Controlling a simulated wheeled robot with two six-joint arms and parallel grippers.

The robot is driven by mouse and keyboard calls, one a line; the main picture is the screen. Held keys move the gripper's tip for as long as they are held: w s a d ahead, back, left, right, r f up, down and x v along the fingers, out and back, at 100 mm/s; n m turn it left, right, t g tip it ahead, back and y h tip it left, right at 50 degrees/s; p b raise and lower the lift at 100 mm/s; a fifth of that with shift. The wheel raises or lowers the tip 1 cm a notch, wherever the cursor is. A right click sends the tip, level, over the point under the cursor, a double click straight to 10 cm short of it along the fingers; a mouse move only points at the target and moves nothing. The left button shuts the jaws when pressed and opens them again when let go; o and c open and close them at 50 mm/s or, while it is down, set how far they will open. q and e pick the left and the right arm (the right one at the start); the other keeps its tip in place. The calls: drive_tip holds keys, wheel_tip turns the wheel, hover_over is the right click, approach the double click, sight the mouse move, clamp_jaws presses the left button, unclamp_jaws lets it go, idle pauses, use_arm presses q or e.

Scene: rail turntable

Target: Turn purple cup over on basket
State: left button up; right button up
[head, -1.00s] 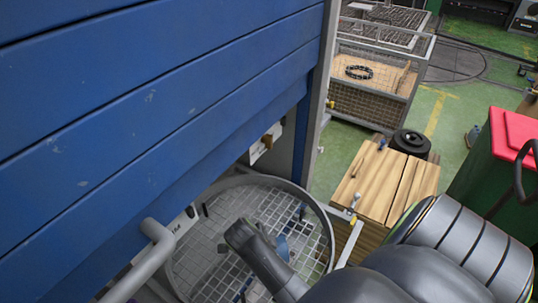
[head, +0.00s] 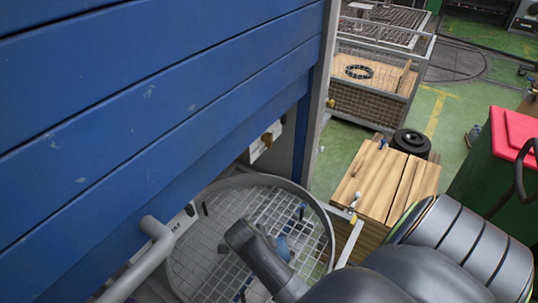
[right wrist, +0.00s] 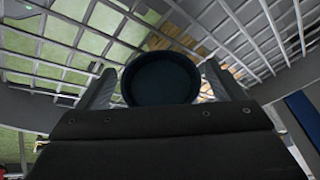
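A round wire-mesh basket with a grey rim (head: 322,212) stands at the bottom centre of the head view. My right arm reaches over it from the right, and its dark end covers part of the mesh. In the right wrist view, a dark, round cup (right wrist: 161,78) sits between the two fingers of my right gripper (right wrist: 161,88), with a finger close against each side. It looks dark blue to black there, so its purple colour does not show clearly. Mesh shows behind it. A small bluish piece beside my arm in the head view is unclear. My left gripper is out of view.
A blue slatted panel (head: 150,100) fills the left side, close to the basket. A grey tube (head: 150,255) stands at the basket's left. A wooden crate (head: 390,180) and a green bin with a red lid (head: 500,160) stand to the right.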

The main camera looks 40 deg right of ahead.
drive_tip(key=shift+o, duration=0.6)
drive_tip(key=shift+a+r, duration=0.15)
drive_tip(key=shift+r, duration=0.05)
drive_tip(key=v, duration=1.1)
drive_tip(key=shift+r+b, duration=0.25)
drive_tip(key=shift+b, duration=0.15)
drive_tip(key=shift+s, duration=0.1)
